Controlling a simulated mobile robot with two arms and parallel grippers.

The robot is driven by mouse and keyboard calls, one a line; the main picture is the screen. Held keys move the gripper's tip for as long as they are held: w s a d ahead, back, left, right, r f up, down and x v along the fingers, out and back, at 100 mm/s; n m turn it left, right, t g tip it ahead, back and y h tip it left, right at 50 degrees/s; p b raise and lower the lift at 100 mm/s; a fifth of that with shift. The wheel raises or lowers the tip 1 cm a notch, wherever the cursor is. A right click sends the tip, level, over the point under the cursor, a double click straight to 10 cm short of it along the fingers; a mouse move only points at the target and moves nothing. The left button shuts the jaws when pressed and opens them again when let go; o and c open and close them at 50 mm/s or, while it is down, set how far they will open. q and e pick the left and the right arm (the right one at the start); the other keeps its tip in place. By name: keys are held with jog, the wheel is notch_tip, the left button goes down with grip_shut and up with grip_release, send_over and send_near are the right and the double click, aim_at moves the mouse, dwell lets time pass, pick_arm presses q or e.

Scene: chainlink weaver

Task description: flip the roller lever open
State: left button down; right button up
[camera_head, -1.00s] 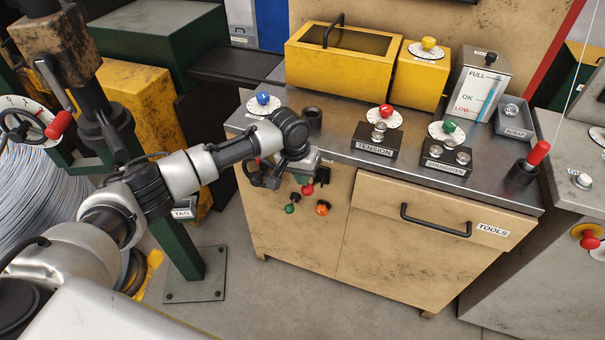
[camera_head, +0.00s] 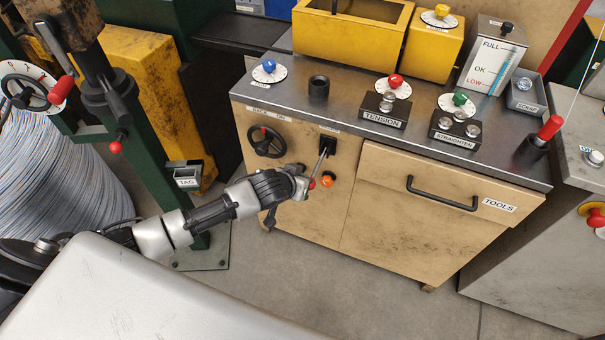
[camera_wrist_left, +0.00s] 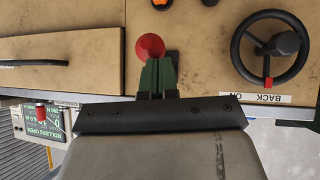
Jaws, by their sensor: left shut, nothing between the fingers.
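A lever with a metal shaft (camera_head: 319,167) comes out of a black slot plate (camera_head: 327,146) on the front of the tan cabinet. Its shaft slants downward and outward, and a red knob (camera_head: 312,184) shows at its lower end. My left gripper (camera_head: 302,184) is just left of the knob in the head view. In the left wrist view its green fingers (camera_wrist_left: 158,73) are shut and empty, with their tips close to the red knob (camera_wrist_left: 150,47). I cannot tell whether they touch. My right gripper is not in view.
A black handwheel (camera_head: 266,142) is left of the lever, and an orange button (camera_head: 327,180) is close by. The TOOLS drawer handle (camera_head: 442,194) is to the right. A small display (camera_wrist_left: 40,128) in the wrist view reads ROLLERS OPEN. Floor before the cabinet is clear.

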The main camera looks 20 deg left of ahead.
pick_arm(q)
notch_tip(320, 180, down, 8)
jog(key=t+b, duration=0.6)
jog(key=b, duration=0.7)
jog(key=shift+w+r+m+h, duration=0.2)
jog(key=shift+w+m+h, duration=0.1)
jog(key=shift+w, duration=0.15)
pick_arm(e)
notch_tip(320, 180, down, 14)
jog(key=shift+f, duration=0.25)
